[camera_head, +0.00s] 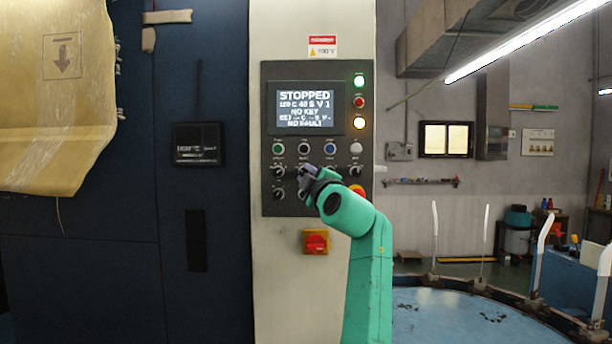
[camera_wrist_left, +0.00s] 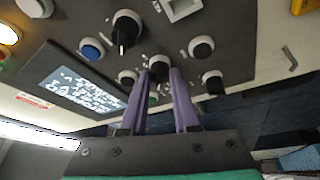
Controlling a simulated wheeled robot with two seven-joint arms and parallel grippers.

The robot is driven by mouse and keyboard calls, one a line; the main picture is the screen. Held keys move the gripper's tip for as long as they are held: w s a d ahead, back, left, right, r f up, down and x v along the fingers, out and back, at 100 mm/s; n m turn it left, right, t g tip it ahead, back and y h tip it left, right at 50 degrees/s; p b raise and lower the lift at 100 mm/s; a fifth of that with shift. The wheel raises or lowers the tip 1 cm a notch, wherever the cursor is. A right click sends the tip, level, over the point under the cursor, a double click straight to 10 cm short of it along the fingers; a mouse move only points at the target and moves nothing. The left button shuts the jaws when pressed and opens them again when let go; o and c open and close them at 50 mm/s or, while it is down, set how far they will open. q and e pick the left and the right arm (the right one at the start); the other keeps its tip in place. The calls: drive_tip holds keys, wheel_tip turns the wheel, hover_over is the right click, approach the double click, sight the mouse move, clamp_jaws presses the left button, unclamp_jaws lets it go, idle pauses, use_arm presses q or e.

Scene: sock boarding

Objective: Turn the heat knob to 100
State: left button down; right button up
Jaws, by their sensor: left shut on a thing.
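The grey control panel (camera_head: 268,100) carries a screen (camera_head: 305,107) reading "STOPPED", with "NO KEY" and "NO FAULT" below; its other small digits are hard to read. Rows of small knobs and buttons sit under the screen. My left gripper (camera_head: 308,172) is at the second column of the knob rows. In the left wrist view, its purple fingers (camera_wrist_left: 160,74) are shut on a black knob with a pale base (camera_wrist_left: 159,62). The knob labels are too small to read, so I cannot confirm which is the heat knob. My right gripper is out of view.
Other knobs stand close by, such as one with a long black pointer (camera_wrist_left: 126,30) and one on the right (camera_wrist_left: 212,80). A red and yellow switch (camera_head: 316,241) is below the panel. A blue round table (camera_head: 430,310) is at right.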

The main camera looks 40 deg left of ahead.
use_arm(q)
drive_tip(key=shift+r+n+g+p, duration=0.1)
drive_tip(key=shift+n+g+p, duration=0.4)
drive_tip(key=shift+n, duration=0.7)
drive_tip(key=c, duration=0.7)
unclamp_jaws()
drive_tip(key=shift+w, duration=0.1)
drive_tip(key=shift+o, duration=0.2)
drive_tip(key=b+v, duration=0.6)
drive_tip(key=v, duration=0.8)
drive_tip(key=shift+s+d+r, duration=0.2)
drive_tip(key=shift+s+d, duration=0.05)
